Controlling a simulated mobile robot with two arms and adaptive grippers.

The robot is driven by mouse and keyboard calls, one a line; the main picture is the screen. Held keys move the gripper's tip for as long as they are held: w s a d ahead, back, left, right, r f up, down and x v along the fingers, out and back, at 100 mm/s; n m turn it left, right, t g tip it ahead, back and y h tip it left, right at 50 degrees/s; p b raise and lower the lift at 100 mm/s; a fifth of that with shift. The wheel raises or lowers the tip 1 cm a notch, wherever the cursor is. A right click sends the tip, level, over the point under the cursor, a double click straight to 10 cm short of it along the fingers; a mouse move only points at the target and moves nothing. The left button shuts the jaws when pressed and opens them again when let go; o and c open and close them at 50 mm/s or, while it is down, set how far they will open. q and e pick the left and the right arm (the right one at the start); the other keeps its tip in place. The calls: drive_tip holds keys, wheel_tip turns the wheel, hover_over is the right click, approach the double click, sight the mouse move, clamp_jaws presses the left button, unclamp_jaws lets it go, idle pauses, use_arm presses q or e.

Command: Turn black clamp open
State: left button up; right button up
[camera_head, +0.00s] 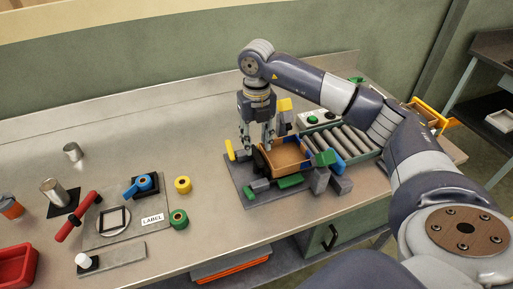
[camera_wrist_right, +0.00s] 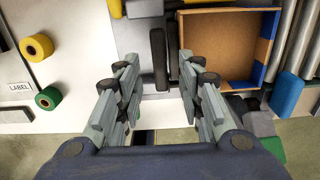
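The black clamp (camera_wrist_right: 159,60) shows in the right wrist view as an upright dark bar, with a second dark strip between it and the brown box (camera_wrist_right: 221,45). In the head view the black clamp (camera_head: 259,161) is a small dark piece at the box's left side, partly hidden. My right gripper (camera_head: 258,143) points down just above it. In the wrist view the right gripper (camera_wrist_right: 164,75) has its fingers apart, with the dark bar between them in the picture. I cannot tell any contact. My left gripper is not in view.
The brown box (camera_head: 288,157) sits on a grey fixture plate (camera_head: 238,184) with yellow and green blocks. A roller conveyor (camera_head: 343,142) lies to its right. Tape rolls (camera_head: 179,219), a label and a red-handled tool (camera_head: 77,217) stand left. Bare table lies between.

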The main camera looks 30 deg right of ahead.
sight(257, 153)
wheel_tip(257, 153, up, 8)
drive_tip(key=shift+r, duration=0.15)
idle(0.9)
